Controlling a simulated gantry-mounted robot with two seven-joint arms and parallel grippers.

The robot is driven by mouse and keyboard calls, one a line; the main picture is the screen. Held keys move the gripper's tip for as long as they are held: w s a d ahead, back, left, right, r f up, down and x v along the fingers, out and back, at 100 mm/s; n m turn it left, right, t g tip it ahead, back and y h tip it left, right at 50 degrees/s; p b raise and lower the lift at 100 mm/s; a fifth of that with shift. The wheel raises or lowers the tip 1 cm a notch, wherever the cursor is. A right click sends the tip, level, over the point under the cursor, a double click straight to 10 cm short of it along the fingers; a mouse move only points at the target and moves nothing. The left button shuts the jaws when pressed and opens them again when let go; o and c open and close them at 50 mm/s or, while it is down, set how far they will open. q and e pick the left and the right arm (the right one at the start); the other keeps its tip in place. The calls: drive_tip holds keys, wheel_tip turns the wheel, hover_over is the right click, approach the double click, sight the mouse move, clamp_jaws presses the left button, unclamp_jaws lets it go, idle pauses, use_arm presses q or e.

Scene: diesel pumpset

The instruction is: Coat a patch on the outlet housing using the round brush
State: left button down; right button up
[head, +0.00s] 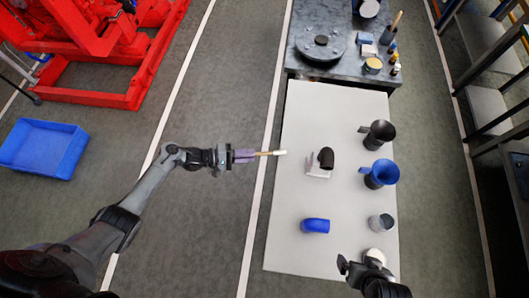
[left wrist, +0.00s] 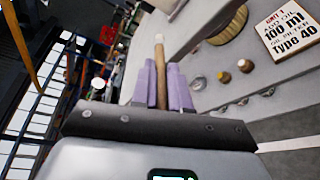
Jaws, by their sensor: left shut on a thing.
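My left gripper (head: 245,155) is shut on the round brush (head: 268,153), which has a wooden handle and a pale tip. The brush points right, its tip near the left edge of the white table, apart from the parts. In the left wrist view, the brush (left wrist: 160,68) sits between the purple fingers (left wrist: 163,88). A dark elbow-shaped part (head: 326,158) sits with a pale bracket (head: 318,172) on the table, right of the brush. It may be the outlet housing; I cannot tell for sure. My right gripper (head: 358,267) is low at the table's front; its fingers are unclear.
The white table (head: 300,110) also holds a blue elbow (head: 315,225), a black part (head: 379,133), a blue funnel-like part (head: 381,173) and a grey cup (head: 381,222). A grey bench (head: 300,62) with containers stands behind. A blue bin (head: 44,148) and red frame (head: 95,45) are left.

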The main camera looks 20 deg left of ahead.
use_arm(q)
drive_tip(key=shift+d, duration=0.1)
drive_tip(key=w+d+p, duration=0.1)
drive_tip(key=w+d, duration=0.1)
drive_tip(key=d, duration=0.4)
drive_tip(key=shift+d, duration=0.4)
drive_tip(key=shift+w+d, duration=0.3)
drive_tip(key=shift+d, duration=0.55)
idle(0.9)
drive_tip(key=shift+s+p, duration=0.1)
drive_tip(key=shift+p, duration=0.25)
